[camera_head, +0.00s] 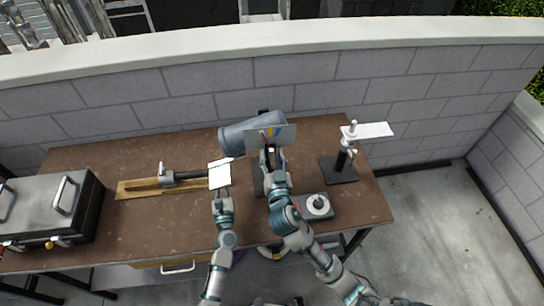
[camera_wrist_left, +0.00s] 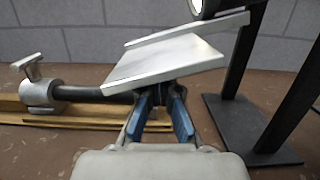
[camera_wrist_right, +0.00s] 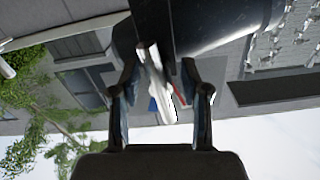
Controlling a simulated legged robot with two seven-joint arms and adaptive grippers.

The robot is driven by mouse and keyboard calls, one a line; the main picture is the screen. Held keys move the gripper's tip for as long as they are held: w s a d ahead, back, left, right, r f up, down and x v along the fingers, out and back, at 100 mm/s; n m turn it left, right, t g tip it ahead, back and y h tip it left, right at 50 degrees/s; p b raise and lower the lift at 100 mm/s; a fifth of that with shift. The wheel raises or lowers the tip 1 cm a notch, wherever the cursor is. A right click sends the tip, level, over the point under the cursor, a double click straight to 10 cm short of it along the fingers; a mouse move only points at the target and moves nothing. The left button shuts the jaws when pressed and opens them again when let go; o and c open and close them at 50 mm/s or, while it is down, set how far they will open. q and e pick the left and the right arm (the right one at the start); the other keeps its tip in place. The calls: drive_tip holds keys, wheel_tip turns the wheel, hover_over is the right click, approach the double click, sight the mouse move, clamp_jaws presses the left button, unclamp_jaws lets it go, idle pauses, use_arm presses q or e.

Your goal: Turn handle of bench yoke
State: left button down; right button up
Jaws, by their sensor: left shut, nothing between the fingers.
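The bench yoke seems to be the dark frame around a thick grey cylinder (camera_head: 238,139). The frame's dark base (camera_wrist_left: 245,130) also shows in the left wrist view. My right gripper (camera_head: 272,150) is above this frame. In the right wrist view its fingers (camera_wrist_right: 163,103) are apart, with a pale piece with red and blue patches (camera_wrist_right: 155,75) between or just beyond them. I cannot tell contact, and I cannot make out the handle. My left gripper (camera_head: 221,187) is shut and empty, left of the frame. A flat pale plate (camera_wrist_left: 165,62) hides part of its fingertips.
A metal clamp on a wooden board (camera_head: 140,190) lies to the left. A black stand with a pale plate (camera_head: 341,168) and a small round device (camera_head: 317,206) are to the right. A block wall (camera_head: 190,100) backs the bench.

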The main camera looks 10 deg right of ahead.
clamp_jaws()
drive_tip(key=shift+n, duration=0.3)
drive_tip(key=n, duration=0.3)
drive_tip(key=shift+n, duration=0.3)
drive_tip(key=n, duration=0.3)
drive_tip(key=shift+n, duration=0.3)
drive_tip(key=n, duration=0.4)
drive_tip(key=shift+n, duration=0.3)
drive_tip(key=shift+f+n, duration=0.15)
drive_tip(key=shift+n, duration=1.65)
